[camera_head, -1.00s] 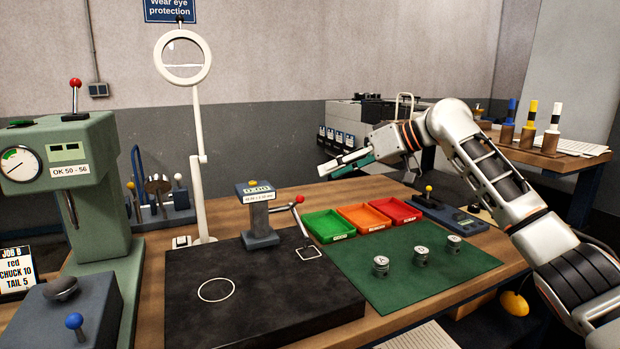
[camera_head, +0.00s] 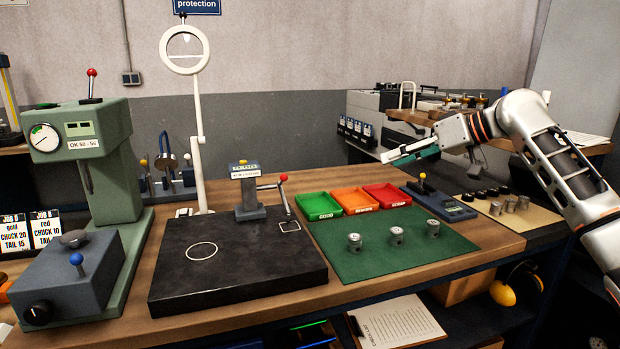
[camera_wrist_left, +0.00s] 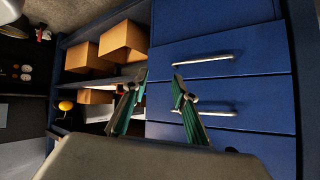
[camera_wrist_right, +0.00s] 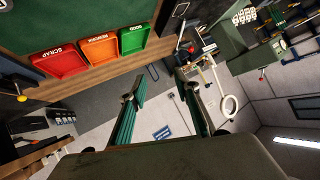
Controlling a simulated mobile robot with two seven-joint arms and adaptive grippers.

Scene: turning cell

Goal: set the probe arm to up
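The probe arm (camera_head: 268,186) sticks out to the right from a small grey gauge stand (camera_head: 249,197) with a display, on the black plate (camera_head: 225,282). A red knob (camera_head: 283,177) tops its outer end. A thin rod runs down from there towards a white square outline on the plate; whether it touches is too small to tell. My right gripper (camera_head: 389,157) is open and empty, above and right of the probe arm, well apart from it. Its spread fingers show in the right wrist view (camera_wrist_right: 154,86). My left gripper (camera_wrist_left: 158,77) is open and empty, facing blue drawers.
Green, orange and red trays (camera_head: 350,200) stand right of the gauge. Metal parts stand on a green mat (camera_head: 390,246). A magnifier lamp (camera_head: 197,130) rises behind the plate; a green press (camera_head: 95,160) stands left. Blue drawers (camera_wrist_left: 225,90) and boxes are near my left gripper.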

